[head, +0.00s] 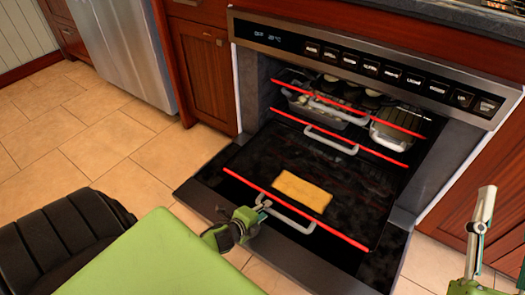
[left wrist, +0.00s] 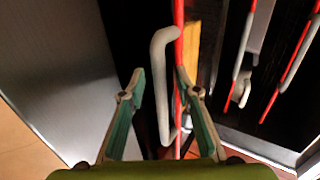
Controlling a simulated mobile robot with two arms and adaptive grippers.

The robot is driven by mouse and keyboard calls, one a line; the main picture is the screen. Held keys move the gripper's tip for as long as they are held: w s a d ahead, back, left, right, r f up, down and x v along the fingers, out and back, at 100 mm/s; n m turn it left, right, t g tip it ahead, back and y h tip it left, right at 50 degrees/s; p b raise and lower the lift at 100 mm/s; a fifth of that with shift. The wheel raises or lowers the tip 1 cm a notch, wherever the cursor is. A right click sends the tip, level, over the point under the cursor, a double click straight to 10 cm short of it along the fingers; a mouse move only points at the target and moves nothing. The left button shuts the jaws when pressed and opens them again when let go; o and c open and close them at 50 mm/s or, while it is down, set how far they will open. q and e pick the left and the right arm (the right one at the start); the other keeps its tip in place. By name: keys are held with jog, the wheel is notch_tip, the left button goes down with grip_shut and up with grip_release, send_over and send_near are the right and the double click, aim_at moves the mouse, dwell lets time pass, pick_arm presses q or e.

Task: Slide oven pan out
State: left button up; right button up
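The oven (head: 262,110) stands open with its door (head: 300,262) folded down. A low dark pan (head: 240,160) with a red front bar and a grey handle (head: 292,217) reaches out over the door. A yellow slab (head: 301,190) lies on the pan. My left gripper (head: 262,205) is at the left end of this handle. In the left wrist view, its fingers (left wrist: 158,75) are apart, with the grey handle (left wrist: 160,95) showing between them; contact cannot be told. My right gripper (head: 483,225) is at the right edge, apart from the oven, partly cut off.
Two higher racks with red bars and grey handles (head: 330,141) stay inside the oven, with trays (head: 340,112) behind them. Wooden cabinets (head: 205,75) flank the oven. A steel appliance (head: 118,50) stands left. Tiled floor (head: 100,135) is clear at left.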

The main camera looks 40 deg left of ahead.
pick_arm(q)
jog(key=shift+s, duration=0.1)
jog(key=v, duration=1.1)
jog(key=shift+s+r, duration=0.3)
